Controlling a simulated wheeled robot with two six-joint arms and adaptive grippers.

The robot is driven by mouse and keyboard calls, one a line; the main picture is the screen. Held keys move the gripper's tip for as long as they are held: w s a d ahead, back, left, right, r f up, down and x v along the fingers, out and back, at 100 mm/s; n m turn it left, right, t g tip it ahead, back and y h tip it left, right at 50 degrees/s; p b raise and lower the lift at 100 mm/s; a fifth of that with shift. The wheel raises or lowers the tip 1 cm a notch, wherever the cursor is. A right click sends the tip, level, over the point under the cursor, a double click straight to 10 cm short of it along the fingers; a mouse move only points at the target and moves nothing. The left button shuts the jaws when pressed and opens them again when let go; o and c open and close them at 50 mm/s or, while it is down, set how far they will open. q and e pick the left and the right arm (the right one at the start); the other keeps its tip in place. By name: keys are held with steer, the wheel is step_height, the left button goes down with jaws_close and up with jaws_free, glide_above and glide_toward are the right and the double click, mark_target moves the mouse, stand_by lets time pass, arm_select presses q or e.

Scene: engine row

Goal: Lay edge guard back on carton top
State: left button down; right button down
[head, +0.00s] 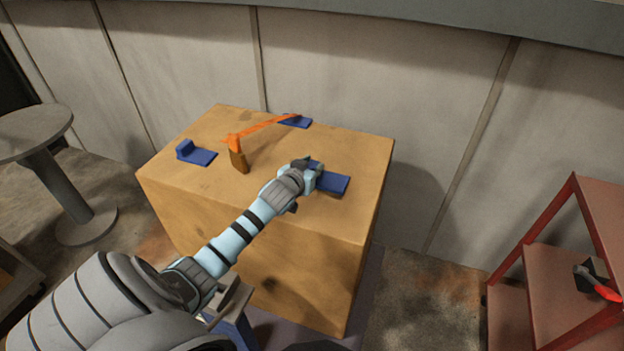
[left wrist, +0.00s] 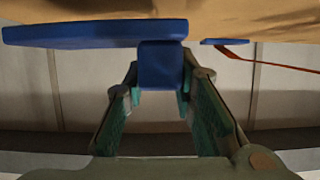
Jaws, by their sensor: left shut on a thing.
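A large brown carton (head: 170,190) stands in the middle of the head view. A blue edge guard (head: 333,185), a flat plate with a raised block, is at the right part of its top. My left gripper (head: 309,172) is shut on this guard's block. In the left wrist view the block (left wrist: 161,66) sits between the fingers (left wrist: 160,90), and the plate (left wrist: 90,33) lies flat along the carton surface. I cannot tell whether the plate touches the carton. Two more blue guards lie on the top, one at the left (head: 199,154) and one at the back (head: 295,121).
An orange strap (head: 270,125) runs across the carton top from the back guard to a brown-ended piece (head: 238,161). A round grey table (head: 35,130) stands at the left. A red shelf (head: 545,275) with a dark and orange object (head: 597,282) stands at the right. A panelled wall is behind.

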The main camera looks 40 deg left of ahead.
arm_select(q)
step_height(320, 180, down, 3)
steer(key=shift+f+b, duration=0.1)
steer(key=shift+b, duration=0.25)
steer(key=c, duration=1.3)
jaws_free()
steer(key=shift+c, duration=0.2)
steer(key=shift+s+r, duration=0.1)
steer(key=shift+r, duration=0.1)
steer(key=p+v, duration=0.3)
steer(key=v, duration=0.9)
steer(key=shift+f, duration=0.1)
